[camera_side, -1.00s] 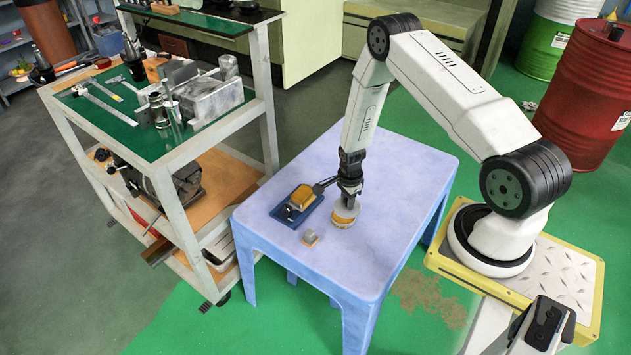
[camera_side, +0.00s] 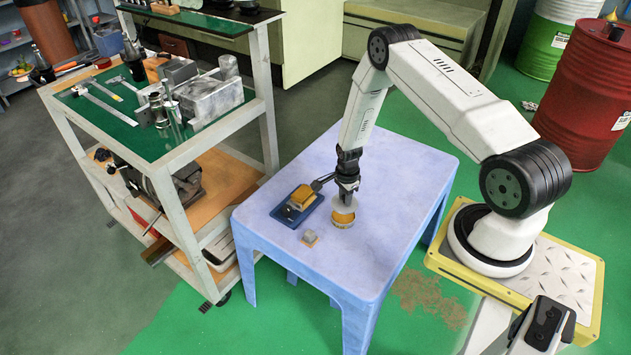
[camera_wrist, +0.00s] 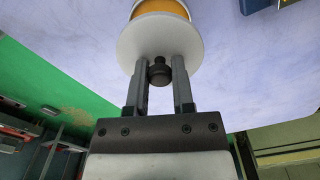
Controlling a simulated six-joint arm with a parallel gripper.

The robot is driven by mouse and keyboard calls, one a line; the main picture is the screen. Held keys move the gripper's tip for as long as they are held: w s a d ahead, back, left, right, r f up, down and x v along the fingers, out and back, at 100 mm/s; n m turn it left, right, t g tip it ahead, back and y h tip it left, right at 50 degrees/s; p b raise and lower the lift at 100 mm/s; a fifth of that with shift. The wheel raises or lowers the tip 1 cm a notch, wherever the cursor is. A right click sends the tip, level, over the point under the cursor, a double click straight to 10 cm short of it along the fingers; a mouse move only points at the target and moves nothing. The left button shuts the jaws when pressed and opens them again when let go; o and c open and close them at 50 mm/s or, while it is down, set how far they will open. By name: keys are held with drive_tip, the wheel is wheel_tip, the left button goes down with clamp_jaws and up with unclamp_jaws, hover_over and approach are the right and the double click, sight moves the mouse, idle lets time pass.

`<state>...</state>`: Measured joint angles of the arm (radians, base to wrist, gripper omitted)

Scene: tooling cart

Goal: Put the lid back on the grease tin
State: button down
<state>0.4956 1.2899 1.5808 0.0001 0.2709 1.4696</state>
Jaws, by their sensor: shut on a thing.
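The grease tin (camera_side: 343,223) stands upright on the lilac table, with an orange band and orange showing at its top. The pale round lid (camera_side: 344,205) is just above it, set slightly toward the back of the tin in the side view. My gripper (camera_side: 347,193) is shut on the lid's dark knob (camera_wrist: 159,72). In the wrist view the lid (camera_wrist: 158,42) hangs beyond the fingers and hides most of the tin, whose orange part (camera_wrist: 160,8) shows past it. Whether the lid touches the rim is unclear.
A blue tray (camera_side: 279,212) with a yellow block (camera_side: 302,196) lies left of the tin on the table (camera_side: 400,180). The table's right side is clear. A tooling cart (camera_side: 150,150) stands to the left.

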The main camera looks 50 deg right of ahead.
drive_tip(key=shift+f, duration=2.3)
drive_tip(key=shift+f, duration=0.15)
idle(0.7)
unclamp_jaws()
idle(0.5)
drive_tip(key=shift+r, duration=3.5)
